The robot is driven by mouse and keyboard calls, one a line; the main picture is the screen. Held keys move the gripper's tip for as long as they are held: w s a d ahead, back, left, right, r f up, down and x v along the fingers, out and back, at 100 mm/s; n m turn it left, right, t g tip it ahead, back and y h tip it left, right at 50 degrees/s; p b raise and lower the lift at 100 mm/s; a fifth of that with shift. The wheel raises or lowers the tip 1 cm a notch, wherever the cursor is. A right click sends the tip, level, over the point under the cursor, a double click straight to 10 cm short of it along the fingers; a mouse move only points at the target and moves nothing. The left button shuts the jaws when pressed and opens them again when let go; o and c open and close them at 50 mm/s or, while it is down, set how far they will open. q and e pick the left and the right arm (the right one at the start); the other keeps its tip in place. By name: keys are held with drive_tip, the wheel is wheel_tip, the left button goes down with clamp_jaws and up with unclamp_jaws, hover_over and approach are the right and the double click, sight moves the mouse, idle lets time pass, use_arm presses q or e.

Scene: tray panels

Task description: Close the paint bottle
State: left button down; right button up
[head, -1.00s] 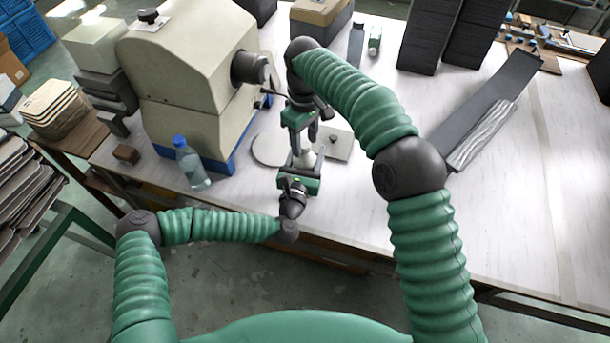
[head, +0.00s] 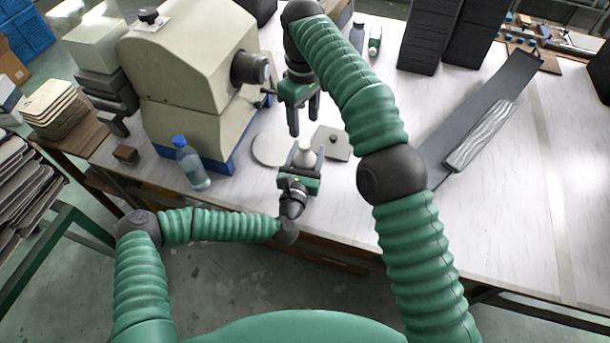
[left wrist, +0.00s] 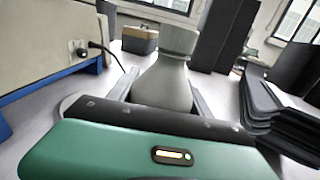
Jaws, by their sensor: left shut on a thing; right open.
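The white paint bottle (head: 304,153) stands at the front of the table between the fingers of my left gripper (head: 306,163), which is shut on it. In the left wrist view the bottle (left wrist: 163,88) has a wide body narrowing to a neck, with a broad pale grey-white cap (left wrist: 178,40) on top. Whether the cap is fully tight cannot be told. My right gripper (head: 304,125) is open and empty, pointing down just above and behind the bottle, apart from it.
A large beige machine (head: 190,75) stands left. A clear bottle with a blue cap (head: 190,163) is before it. A grey round disc (head: 268,150) and a small square plate (head: 335,141) lie by the paint bottle. Black stacks (head: 430,40) stand behind.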

use_arm(q)
drive_tip(key=shift+c, duration=1.9)
unclamp_jaws()
use_arm(e)
wheel_tip(320, 180, down, 2)
drive_tip(key=shift+f+b, duration=0.1)
drive_tip(key=shift+b, duration=0.95)
use_arm(q)
drive_tip(key=v, duration=1.6)
drive_tip(key=shift+s, duration=0.4)
drive_tip(key=shift+a+f, duration=0.1)
